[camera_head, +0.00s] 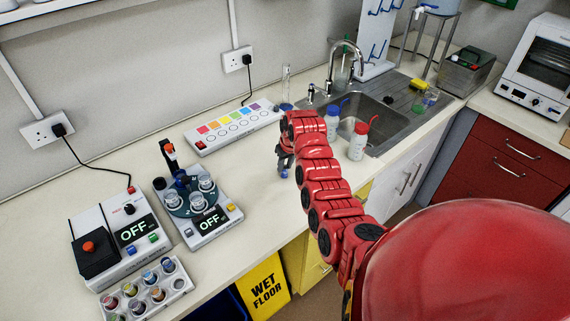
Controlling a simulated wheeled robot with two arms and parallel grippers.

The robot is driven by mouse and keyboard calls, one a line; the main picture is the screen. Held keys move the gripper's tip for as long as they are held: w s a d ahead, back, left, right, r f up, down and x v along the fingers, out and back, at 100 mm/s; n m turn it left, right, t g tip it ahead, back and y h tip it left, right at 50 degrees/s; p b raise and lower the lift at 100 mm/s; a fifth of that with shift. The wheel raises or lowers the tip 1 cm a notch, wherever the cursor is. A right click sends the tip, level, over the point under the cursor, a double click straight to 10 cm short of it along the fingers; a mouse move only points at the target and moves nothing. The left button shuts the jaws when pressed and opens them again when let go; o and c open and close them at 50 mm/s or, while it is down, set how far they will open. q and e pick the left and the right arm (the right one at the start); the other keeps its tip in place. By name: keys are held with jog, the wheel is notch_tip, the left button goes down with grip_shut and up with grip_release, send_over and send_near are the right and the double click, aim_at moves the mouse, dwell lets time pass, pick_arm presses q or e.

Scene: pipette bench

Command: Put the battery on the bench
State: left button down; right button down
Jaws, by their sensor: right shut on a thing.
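My right arm reaches over the bench (240,206) from the lower right. My right gripper (285,165) points down at the middle of the bench, in front of the sink side. It is shut on the battery (284,173), of which only a small blue part shows at the fingertips. The gripper and arm hide the rest of it. The battery is close above the bench top or touching it; I cannot tell which. My left gripper is not in view.
Left of the gripper stand a round-topped device (207,222) and a box (90,268), both reading OFF, and a tube rack (178,284). A colour-marked strip (204,146) lies behind. Wash bottles (357,146) and a sink (362,108) are at right. Bench around the gripper's left is clear.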

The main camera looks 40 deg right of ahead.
jog(key=shift+f, duration=0.25)
jog(key=c, duration=0.6)
grip_release()
jog(key=shift+r, duration=0.1)
